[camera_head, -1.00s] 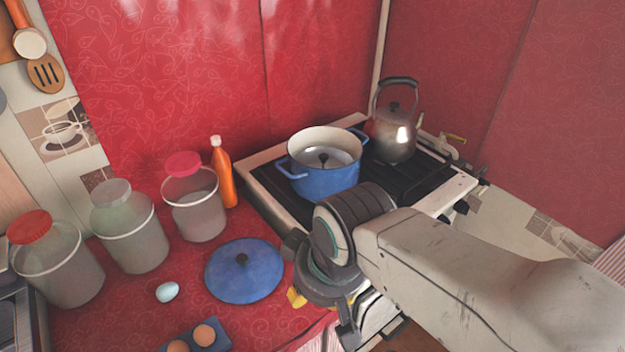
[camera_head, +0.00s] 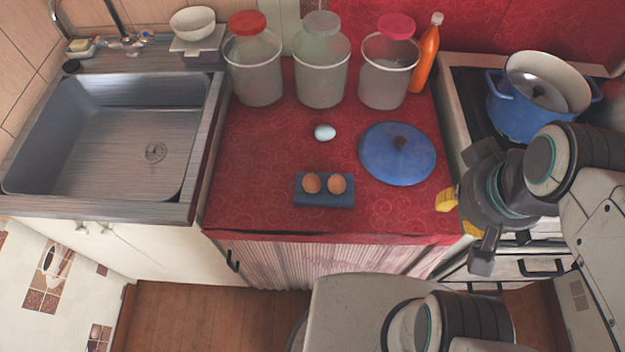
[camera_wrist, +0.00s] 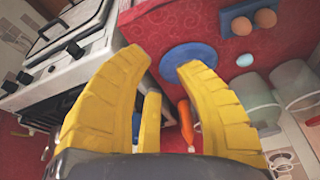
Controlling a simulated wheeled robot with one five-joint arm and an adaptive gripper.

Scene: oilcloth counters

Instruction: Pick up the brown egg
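Two brown eggs, a left one (camera_head: 311,184) and a right one (camera_head: 337,184), sit side by side in a small blue holder (camera_head: 323,200) near the front of the red counter. They also show at the top of the wrist view, one (camera_wrist: 241,26) beside the other (camera_wrist: 265,18). A pale blue egg (camera_head: 325,132) lies on the cloth behind the holder. My gripper (camera_head: 447,198) is at the counter's right front edge, to the right of the eggs and apart from them. In the wrist view its yellow fingers (camera_wrist: 160,68) are spread wide with nothing between them.
A blue lid (camera_head: 398,153) lies between my gripper and the eggs, slightly farther back. Several jars (camera_head: 321,75) and an orange bottle (camera_head: 424,58) stand at the back. A sink (camera_head: 120,140) is at left. A blue pot (camera_head: 530,105) stands on the stove at right.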

